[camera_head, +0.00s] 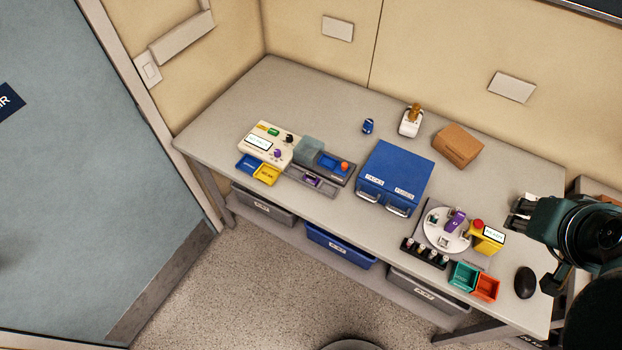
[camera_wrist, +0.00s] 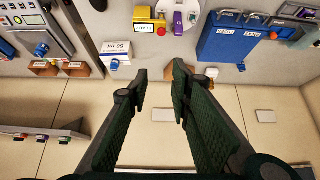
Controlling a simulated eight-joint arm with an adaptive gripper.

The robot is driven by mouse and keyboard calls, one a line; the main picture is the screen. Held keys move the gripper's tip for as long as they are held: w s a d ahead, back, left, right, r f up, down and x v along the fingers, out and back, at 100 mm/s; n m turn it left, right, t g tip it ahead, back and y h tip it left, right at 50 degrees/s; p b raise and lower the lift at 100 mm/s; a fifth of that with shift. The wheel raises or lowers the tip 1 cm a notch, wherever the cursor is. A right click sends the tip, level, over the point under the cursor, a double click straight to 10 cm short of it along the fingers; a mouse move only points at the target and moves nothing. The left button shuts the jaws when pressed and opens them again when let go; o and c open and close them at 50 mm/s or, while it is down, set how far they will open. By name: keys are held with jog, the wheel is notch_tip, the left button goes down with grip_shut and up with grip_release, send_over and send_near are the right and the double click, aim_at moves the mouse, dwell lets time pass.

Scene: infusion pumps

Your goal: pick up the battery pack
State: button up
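No part is clearly marked as the battery pack, so I cannot tell which it is. A purple block (camera_head: 455,220) stands on a white round plate (camera_head: 436,238) at the table's right; it also shows in the wrist view (camera_wrist: 178,22). Another purple piece (camera_head: 312,179) lies in a grey tray left of the blue cabinet. The blue cabinet (camera_head: 399,170) has two labelled, closed drawers. My gripper (camera_head: 518,212) is above the table's right end, apart from these objects. In the wrist view its fingers (camera_wrist: 160,70) are spread with nothing between them.
A yellow device with a red button (camera_head: 487,238) stands beside the plate. Green (camera_head: 464,276) and orange (camera_head: 486,288) bins and a black mouse (camera_head: 525,282) are near the front edge. A cardboard box (camera_head: 458,145) is behind. The table's back left is clear.

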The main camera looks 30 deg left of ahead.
jog(key=w+a+f+n+g+y, duration=0.15)
jog(key=w+a+n, duration=0.35)
jog(key=w+a, duration=0.5)
jog(key=n+g+h+b, duration=0.2)
jog(key=n+g, duration=0.4)
jog(key=n, duration=0.7)
send_over(310, 175)
jog(key=shift+t, duration=0.25)
jog(key=f, duration=2.4)
jog(key=shift+w+d, duration=0.1)
jog(key=shift+d, duration=0.1)
jog(key=shift+a+f, duration=0.15)
jog(key=shift+a, duration=0.05)
jog(key=shift+f, duration=1.3)
jog(key=shift+f, duration=0.1)
